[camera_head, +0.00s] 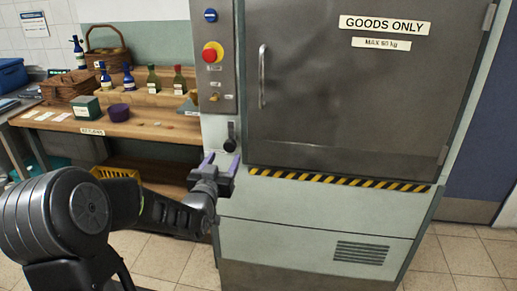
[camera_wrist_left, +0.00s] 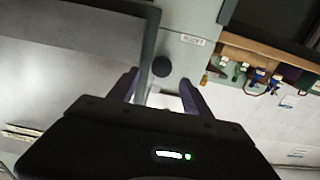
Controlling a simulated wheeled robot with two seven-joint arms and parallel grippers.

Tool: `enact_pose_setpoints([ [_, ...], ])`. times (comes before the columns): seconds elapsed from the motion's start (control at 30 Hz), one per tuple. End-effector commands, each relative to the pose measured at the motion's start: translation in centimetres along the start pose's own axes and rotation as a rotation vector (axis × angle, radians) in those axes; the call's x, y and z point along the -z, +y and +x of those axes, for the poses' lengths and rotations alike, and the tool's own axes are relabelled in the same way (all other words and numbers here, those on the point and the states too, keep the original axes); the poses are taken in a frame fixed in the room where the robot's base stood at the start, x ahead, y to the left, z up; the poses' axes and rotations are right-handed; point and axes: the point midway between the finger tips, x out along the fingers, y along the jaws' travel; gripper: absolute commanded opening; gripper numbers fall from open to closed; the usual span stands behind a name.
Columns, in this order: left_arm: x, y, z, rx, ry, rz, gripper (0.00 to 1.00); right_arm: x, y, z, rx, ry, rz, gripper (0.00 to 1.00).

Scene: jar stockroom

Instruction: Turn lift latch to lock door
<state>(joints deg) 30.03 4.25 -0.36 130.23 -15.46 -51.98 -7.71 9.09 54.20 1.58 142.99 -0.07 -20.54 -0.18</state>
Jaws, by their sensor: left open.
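The steel lift door (camera_head: 350,90) is closed, with a vertical bar handle on its left side. The lift latch (camera_head: 230,138) is a small black lever on the pale frame left of the door, below the control panel. In the left wrist view the latch (camera_wrist_left: 162,66) shows as a dark round end just beyond my fingertips. My left gripper (camera_head: 221,160) is open, with purple fingers, just below the latch in the head view. In the left wrist view the gripper (camera_wrist_left: 160,84) has nothing between its fingers. Contact with the latch cannot be told. My right gripper is out of view.
The control panel (camera_head: 213,60) has a red button and a key switch. A wooden bench (camera_head: 130,127) with bottles, baskets and small boxes stands to the left. A yellow crate (camera_head: 115,173) sits beneath it. Tiled floor shows clear at the right.

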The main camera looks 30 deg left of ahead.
Motion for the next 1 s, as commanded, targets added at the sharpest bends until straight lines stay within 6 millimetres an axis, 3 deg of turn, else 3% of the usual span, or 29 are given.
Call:
enact_pose_setpoints([
  [0.47, 0.0, 0.0, 0.6, 0.000, 0.003, 0.004, 0.58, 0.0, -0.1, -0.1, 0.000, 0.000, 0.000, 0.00],
  [1.0, 0.0, 0.1, 7.5, 0.000, 0.002, 0.004, 0.58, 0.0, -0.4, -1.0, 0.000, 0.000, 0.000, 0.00],
])
